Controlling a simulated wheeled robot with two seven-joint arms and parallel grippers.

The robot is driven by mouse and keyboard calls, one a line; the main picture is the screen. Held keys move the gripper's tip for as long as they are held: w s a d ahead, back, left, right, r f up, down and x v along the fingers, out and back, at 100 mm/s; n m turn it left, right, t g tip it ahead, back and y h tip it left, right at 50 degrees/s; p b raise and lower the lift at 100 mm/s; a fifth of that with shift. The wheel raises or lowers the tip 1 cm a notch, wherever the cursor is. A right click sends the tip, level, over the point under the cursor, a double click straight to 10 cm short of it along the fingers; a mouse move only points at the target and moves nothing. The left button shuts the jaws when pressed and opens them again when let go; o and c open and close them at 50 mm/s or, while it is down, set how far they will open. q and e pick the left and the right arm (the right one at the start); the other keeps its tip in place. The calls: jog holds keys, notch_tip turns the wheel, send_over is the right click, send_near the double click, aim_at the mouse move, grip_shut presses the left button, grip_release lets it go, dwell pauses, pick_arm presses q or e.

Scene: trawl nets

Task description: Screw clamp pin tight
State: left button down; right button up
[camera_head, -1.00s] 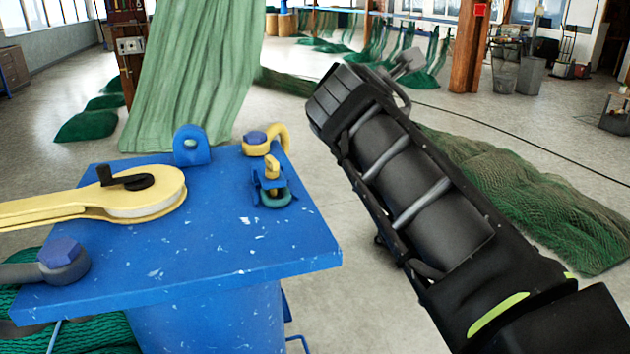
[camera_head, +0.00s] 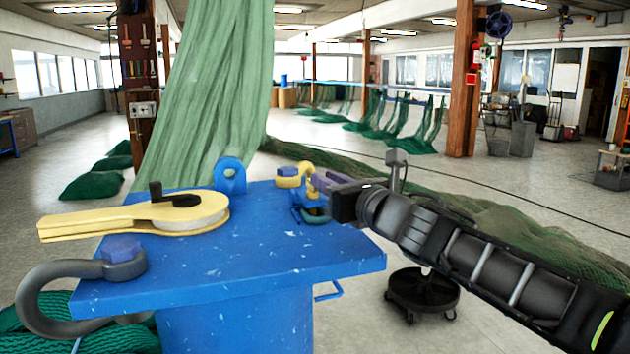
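A small blue clamp (camera_head: 299,212) with a teal ring (camera_head: 316,218) stands near the right back corner of the blue table (camera_head: 250,255). A yellow piece at its top, seemingly the pin (camera_head: 318,183), is partly hidden by my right gripper (camera_head: 328,182). My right arm comes in from the right, and its fingertips are at the yellow piece. I cannot tell whether they touch it or whether they are closed around it. My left gripper is not in view.
A yellow shackle (camera_head: 292,178), a blue lug (camera_head: 231,177), a yellow block with a black crank (camera_head: 175,212) and a dark shackle (camera_head: 60,275) crowd the tabletop. A black wheeled stool (camera_head: 423,292) stands right of the table. Green nets (camera_head: 500,225) lie behind.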

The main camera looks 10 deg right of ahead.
aim_at(307, 179)
jog(key=shift+w+a+f, duration=0.1)
jog(key=shift+a+f, duration=0.1)
jog(key=shift+f, duration=0.25)
jog(key=shift+w+a+f, duration=0.1)
jog(key=shift+a+f, duration=0.05)
jog(key=shift+f, duration=0.3)
jog(key=p+x, duration=0.1)
jog(key=x, duration=0.6)
jog(key=shift+w+a+r, duration=0.15)
jog(key=shift+w, duration=0.2)
jog(key=shift+r, duration=0.1)
grip_shut()
